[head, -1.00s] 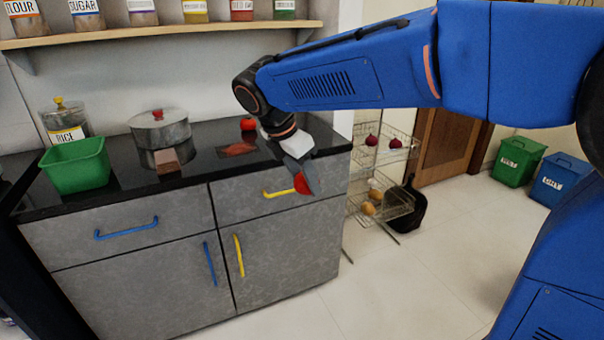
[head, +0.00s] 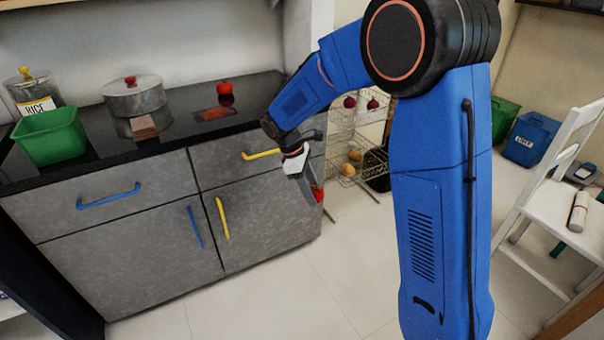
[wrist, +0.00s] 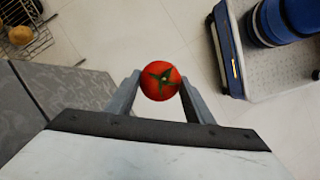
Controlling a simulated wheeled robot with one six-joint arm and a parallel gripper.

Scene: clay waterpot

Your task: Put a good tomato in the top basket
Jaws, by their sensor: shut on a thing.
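My gripper (wrist: 160,88) is shut on a red tomato (wrist: 160,77) with a green stem, held between both fingers in the wrist view. In the head view the gripper (head: 312,190) points down in front of the counter's right end, and the held tomato (head: 318,196) shows as a red patch at its tip. The top basket (head: 345,121) of a wire rack stands beyond my arm and holds dark red round vegetables. My arm hides part of it. Another red tomato (head: 224,88) rests on the black counter.
A lower basket (head: 347,176) holds yellowish-brown produce. The grey cabinet (head: 270,212) with its yellow handle (head: 261,154) is close left of the gripper. A green bin (head: 50,137) and a pot (head: 134,97) stand on the counter. A white chair (head: 555,205) is at right.

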